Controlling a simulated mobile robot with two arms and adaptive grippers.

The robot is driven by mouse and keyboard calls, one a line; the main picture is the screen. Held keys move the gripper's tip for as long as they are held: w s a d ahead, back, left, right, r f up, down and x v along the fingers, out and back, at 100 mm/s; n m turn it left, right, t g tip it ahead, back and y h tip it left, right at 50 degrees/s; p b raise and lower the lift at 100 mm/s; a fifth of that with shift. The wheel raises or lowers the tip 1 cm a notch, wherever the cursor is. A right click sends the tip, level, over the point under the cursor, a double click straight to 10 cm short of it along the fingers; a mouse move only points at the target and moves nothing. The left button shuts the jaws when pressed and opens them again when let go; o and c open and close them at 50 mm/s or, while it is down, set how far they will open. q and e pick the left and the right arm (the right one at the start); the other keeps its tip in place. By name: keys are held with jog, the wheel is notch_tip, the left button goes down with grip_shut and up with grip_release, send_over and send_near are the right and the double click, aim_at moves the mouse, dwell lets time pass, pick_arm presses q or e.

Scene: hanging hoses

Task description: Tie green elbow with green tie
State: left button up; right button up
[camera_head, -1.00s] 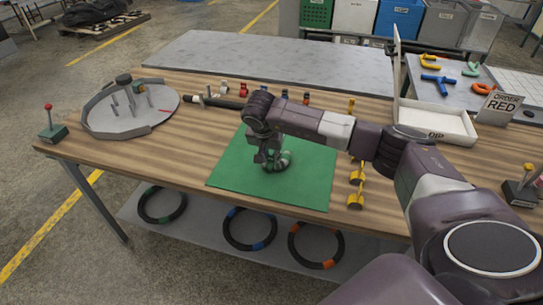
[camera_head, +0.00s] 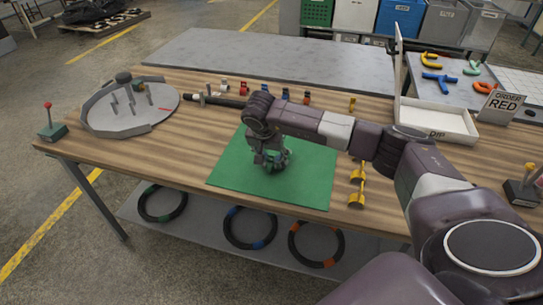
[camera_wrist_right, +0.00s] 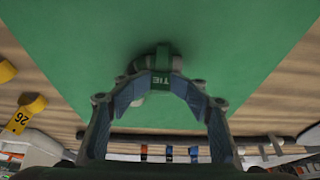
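The green tie (camera_wrist_right: 161,80), a band with the word TIE on it, sits between the fingertips of my right gripper (camera_wrist_right: 161,72) in the right wrist view. The fingertips close in on both sides of it and seem to touch it. The green elbow (camera_wrist_right: 163,54) shows as a dark green curved piece just beyond the tie; the fingers hide much of it. In the head view my right gripper (camera_head: 270,160) points down, low over the green mat (camera_head: 315,180), and covers most of the elbow and tie. My left gripper is not in view.
A round grey stand with pegs (camera_head: 110,118) is at the table's left. Small coloured ties (camera_head: 285,94) line the back edge. Yellow pieces (camera_head: 356,185) stand right of the mat.

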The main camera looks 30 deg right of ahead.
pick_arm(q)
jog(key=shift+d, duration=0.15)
pick_arm(e)
jog(key=v, duration=1.2)
